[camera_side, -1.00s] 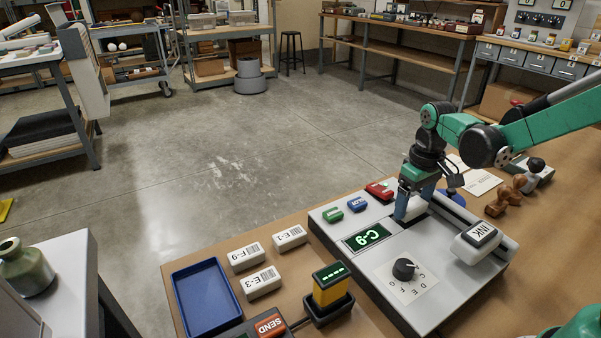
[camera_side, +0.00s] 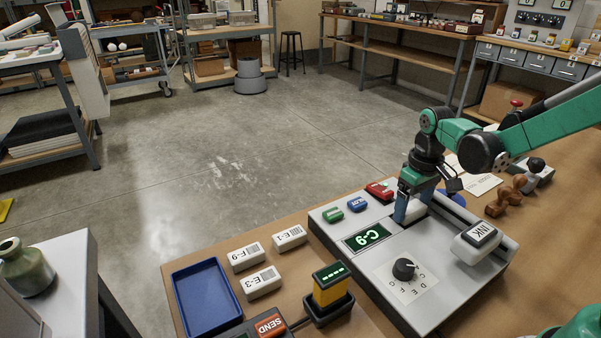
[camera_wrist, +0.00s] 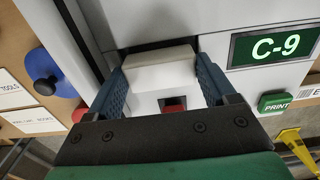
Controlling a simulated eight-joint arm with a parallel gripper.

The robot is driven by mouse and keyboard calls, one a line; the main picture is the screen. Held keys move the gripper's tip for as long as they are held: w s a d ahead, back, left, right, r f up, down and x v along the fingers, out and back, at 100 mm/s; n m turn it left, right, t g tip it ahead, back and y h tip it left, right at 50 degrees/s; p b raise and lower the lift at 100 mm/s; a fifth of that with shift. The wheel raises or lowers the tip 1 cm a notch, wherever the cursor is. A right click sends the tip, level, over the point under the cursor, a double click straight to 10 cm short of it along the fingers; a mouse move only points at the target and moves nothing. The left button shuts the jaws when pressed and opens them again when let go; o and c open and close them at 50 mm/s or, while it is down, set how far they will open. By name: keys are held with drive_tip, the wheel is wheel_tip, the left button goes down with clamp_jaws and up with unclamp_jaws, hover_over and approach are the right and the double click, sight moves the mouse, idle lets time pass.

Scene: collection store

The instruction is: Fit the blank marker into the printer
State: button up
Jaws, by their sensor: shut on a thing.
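The blank marker (camera_wrist: 160,76) is a plain white block between my two blue fingers in the wrist view. My gripper (camera_side: 412,208) is shut on it at the far side of the printer (camera_side: 352,222). In the wrist view my gripper (camera_wrist: 165,88) has a finger on each end of the block. The block is beside a dark recess in the printer's top; I cannot tell whether it is seated. The printer's green display (camera_side: 367,237) reads C-9. In the side view the fingers largely hide the block.
The printer carries a dial (camera_side: 404,269), an INK block (camera_side: 477,240), and green, blue (camera_side: 357,204) and red buttons. Labelled markers (camera_side: 261,282) lie beside a blue tray (camera_side: 207,297) and a yellow-and-black device (camera_side: 330,290).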

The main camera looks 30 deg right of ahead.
drive_tip(key=shift+f, duration=0.15)
drive_tip(key=o, duration=1.1)
drive_tip(key=shift+r, duration=2.8)
drive_tip(key=s+a+r+t, duration=0.4)
drive_tip(key=s+a+t, duration=0.1)
drive_tip(key=a+t, duration=0.2)
drive_tip(key=shift+a, duration=0.75)
